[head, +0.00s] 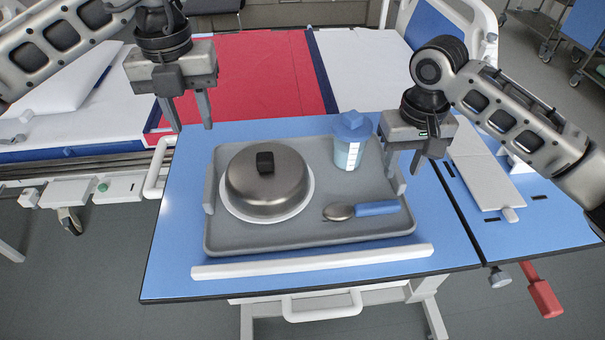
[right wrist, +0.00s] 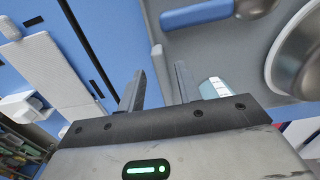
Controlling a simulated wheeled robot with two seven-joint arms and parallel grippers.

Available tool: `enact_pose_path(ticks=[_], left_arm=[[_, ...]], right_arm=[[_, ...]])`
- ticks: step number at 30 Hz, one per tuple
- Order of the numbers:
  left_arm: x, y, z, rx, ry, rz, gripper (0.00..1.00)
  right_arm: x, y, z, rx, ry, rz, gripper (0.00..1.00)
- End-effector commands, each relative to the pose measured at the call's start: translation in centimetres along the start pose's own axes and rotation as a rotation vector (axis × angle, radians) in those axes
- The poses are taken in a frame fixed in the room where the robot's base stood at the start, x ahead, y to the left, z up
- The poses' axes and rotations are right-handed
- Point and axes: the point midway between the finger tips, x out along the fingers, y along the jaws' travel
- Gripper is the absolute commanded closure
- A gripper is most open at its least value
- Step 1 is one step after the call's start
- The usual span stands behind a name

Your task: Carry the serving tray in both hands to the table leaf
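The grey serving tray (head: 300,236) lies flat on the blue main tabletop. It carries a metal-domed plate (head: 268,183), a blue-lidded cup (head: 350,142) and a blue-handled spoon (head: 362,210). The tray has a raised handle at each side, left (head: 209,190) and right (head: 397,180). My left gripper (head: 191,127) is open and empty, above and behind the left handle. My right gripper (head: 403,172) is open by the right handle. In the right wrist view that handle (right wrist: 161,66) shows between the open fingers (right wrist: 158,82); contact cannot be told. The table leaf (head: 550,220) lies right of a dark seam.
A pale slab (head: 486,172) lies on the back of the leaf. A white bar (head: 315,262) runs along the table's front edge. A red lever (head: 541,292) hangs below the leaf. The bed with a red sheet (head: 262,75) stands behind. The leaf's front part is clear.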

Motion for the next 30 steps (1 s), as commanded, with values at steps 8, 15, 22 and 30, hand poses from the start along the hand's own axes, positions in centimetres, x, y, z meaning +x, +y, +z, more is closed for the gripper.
enact_pose_path(ticks=[8, 15, 22, 30], left_arm=[[0.1, 0.0, 0.0, 0.0, 0.0, 0.0, 0.66], [0.1, 0.0, 0.0, 0.0, 0.0, 0.0, 0.66], [0.1, 0.0, 0.0, 0.0, 0.0, 0.0, 0.66], [0.1, 0.0, 0.0, 0.0, 0.0, 0.0, 0.66]], right_arm=[[-6.0, 0.0, -0.1, 0.0, 0.004, -0.001, 0.66], [-8.5, 0.0, 0.0, 0.0, 0.001, 0.0, 0.66], [-8.8, 0.0, 0.0, 0.0, 0.0, 0.0, 0.66], [-8.8, 0.0, 0.0, 0.0, 0.0, 0.0, 0.66]])
